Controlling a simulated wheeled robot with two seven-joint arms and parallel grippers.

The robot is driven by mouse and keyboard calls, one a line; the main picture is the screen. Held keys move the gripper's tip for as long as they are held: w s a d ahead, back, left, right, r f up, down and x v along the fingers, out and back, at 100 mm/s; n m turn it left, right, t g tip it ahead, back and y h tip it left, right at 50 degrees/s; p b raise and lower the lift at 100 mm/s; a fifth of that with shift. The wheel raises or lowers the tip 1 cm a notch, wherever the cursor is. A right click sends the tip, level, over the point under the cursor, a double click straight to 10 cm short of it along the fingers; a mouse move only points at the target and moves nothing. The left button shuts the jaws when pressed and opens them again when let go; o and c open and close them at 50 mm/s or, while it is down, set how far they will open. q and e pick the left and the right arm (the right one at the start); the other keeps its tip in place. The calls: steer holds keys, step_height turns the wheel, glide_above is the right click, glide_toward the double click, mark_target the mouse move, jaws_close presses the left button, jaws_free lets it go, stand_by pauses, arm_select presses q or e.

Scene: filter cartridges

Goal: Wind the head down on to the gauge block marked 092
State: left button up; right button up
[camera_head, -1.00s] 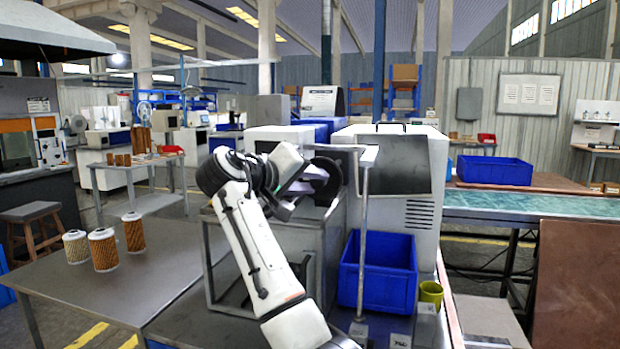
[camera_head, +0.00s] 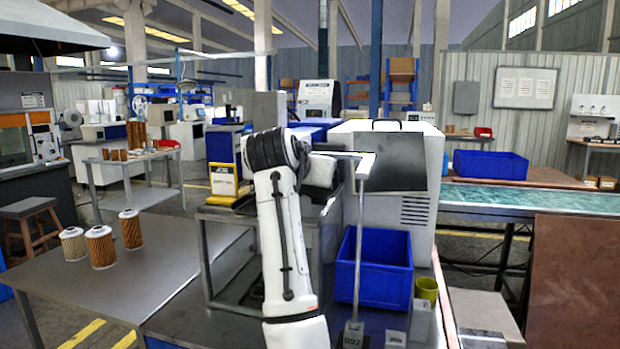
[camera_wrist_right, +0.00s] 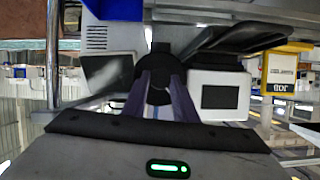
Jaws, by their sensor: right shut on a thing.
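A white crossbar (camera_head: 366,166) carries a thin vertical rod (camera_head: 360,245). The rod's lower end is over or at a small grey block (camera_head: 353,336) whose label seems to read 092; I cannot tell whether they touch. Another labelled block (camera_head: 396,338) and a third (camera_head: 420,318) stand to its right, their marks unreadable. My right arm reaches up left of the rod, and its hand is hidden in the head view. In the right wrist view my right gripper (camera_wrist_right: 160,88) is shut on a dark round part (camera_wrist_right: 158,72), perhaps a handwheel. My left gripper is out of view.
A blue bin (camera_head: 374,270) stands behind the rod, with a yellow-green cup (camera_head: 427,290) beside it. Several filter cartridges (camera_head: 100,247) stand on the grey table (camera_head: 150,285) at left. A large white machine (camera_head: 385,135) stands behind. The table's middle is clear.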

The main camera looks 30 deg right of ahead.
steer(key=shift+s+f+m+t+y, duration=0.1)
steer(key=shift+m+t+y, duration=0.4)
steer(key=shift+m, duration=0.5)
steer(key=o, duration=1.1)
steer(key=shift+d, duration=0.1)
step_height(320, 180, up, 10)
steer(key=shift+r+p, duration=0.1)
steer(key=shift+p, duration=0.2)
